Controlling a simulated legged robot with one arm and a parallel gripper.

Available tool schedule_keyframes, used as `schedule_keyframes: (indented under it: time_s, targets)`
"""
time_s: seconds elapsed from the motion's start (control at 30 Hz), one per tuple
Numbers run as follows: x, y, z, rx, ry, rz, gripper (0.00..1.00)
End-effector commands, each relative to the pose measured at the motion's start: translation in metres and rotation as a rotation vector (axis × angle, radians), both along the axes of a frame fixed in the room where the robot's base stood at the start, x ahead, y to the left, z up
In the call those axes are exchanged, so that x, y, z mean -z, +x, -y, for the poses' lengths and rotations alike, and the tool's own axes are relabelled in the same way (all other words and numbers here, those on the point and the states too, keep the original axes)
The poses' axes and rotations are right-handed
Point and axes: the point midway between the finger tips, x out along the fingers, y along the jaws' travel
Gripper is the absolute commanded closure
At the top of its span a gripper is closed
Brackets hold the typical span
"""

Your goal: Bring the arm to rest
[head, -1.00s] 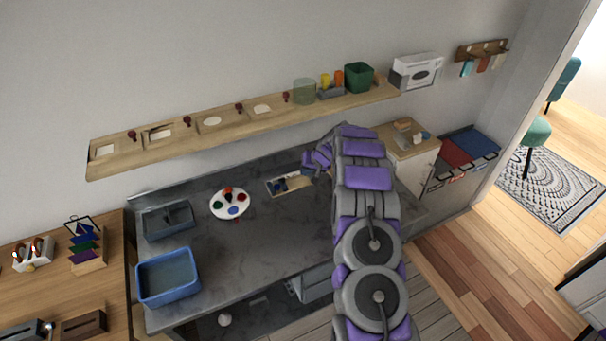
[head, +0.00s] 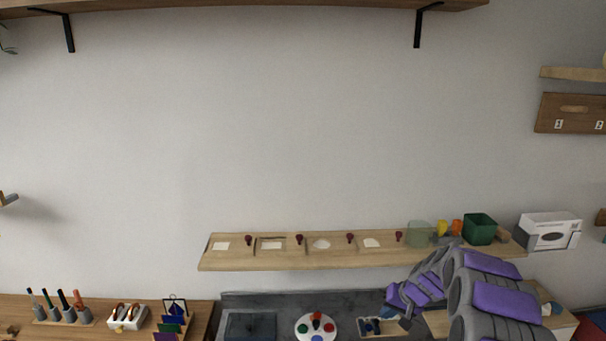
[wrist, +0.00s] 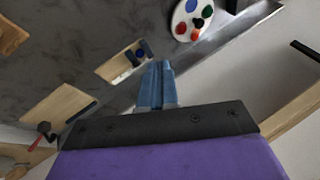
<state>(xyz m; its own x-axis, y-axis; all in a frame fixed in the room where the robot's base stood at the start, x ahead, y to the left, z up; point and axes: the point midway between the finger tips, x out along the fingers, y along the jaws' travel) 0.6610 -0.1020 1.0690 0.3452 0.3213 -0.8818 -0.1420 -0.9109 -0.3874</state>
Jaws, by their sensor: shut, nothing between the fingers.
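My gripper (head: 405,320) is at the lower right in the head view, at the end of my purple and grey arm, over the dark counter in front of the wall shelf. In the wrist view my gripper (wrist: 157,66) shows its two blue-grey fingers together, with nothing held. A small wooden tray with dark blue pieces (head: 366,326) lies left of the gripper in the head view; it also shows just beyond the fingers in the wrist view (wrist: 112,68). The gripper looks apart from it.
A round palette (head: 302,328) and a dark sink (head: 250,326) are on the counter.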

Motion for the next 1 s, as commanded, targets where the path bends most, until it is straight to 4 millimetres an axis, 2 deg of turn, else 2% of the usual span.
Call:
schedule_keyframes:
  time_s: [0.03, 0.2, 0.37, 0.5, 0.77, 1.0]
  targets:
    - [-0.013, -0.014, -0.015, -0.022, -0.001, -0.016, 1.0]
    - [-0.049, -0.063, -0.052, -0.081, -0.017, -0.073, 1.0]
    - [-0.076, -0.118, -0.081, -0.133, -0.043, -0.135, 1.0]
    - [-0.095, -0.168, -0.101, -0.169, -0.074, -0.186, 1.0]
    - [-0.118, -0.269, -0.122, -0.221, -0.146, -0.284, 1.0]
    - [-0.125, -0.364, -0.124, -0.245, -0.231, -0.37, 1.0]
